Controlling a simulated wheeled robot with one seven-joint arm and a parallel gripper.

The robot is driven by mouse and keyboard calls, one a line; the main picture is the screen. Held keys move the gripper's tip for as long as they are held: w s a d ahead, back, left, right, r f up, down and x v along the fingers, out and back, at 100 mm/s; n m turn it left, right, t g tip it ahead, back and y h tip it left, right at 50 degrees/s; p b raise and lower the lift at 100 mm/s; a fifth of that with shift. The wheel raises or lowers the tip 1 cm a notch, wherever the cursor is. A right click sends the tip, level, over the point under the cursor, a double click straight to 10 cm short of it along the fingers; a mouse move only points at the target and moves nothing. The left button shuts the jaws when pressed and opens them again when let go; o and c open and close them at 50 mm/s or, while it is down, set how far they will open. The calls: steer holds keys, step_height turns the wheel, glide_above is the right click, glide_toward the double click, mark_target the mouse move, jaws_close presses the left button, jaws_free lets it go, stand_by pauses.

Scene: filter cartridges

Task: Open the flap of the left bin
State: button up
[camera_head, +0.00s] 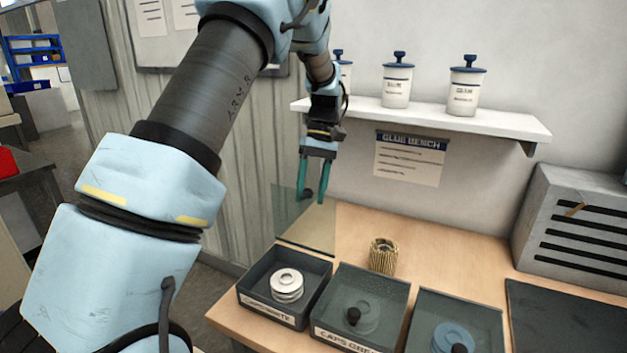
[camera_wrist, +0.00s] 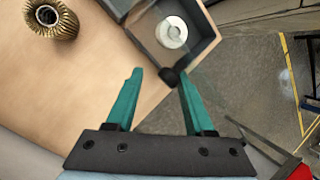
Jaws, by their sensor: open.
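The left bin (camera_head: 262,307) is a dark, labelled box at the bench's front left, with its top uncovered and pale ring-shaped caps (camera_head: 287,284) inside. Its clear flap (camera_head: 302,231) stands raised, roughly upright, at the bin's back edge. The flap's black knob (camera_head: 308,195) is near its upper edge. My gripper (camera_head: 311,203), with teal fingers, points down at the knob and is open. In the wrist view the knob (camera_wrist: 170,77) shows between the fingertips (camera_wrist: 160,74), nearer the right finger; I cannot tell whether they touch. The left bin (camera_wrist: 202,52) also shows there.
The middle bin (camera_head: 338,336) and the right bin (camera_head: 487,315) have clear flaps lying shut with black knobs. A ribbed brass-coloured cartridge (camera_head: 383,256) stands behind the middle bin. A shelf (camera_head: 425,115) with white jars is above. A grey vented box (camera_head: 575,228) sits at right.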

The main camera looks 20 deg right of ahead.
steer(key=b+v, duration=0.2)
steer(key=v, duration=0.8)
steer(key=shift+r, duration=0.4)
steer(key=shift+d, duration=0.15)
steer(key=shift+c, duration=0.3)
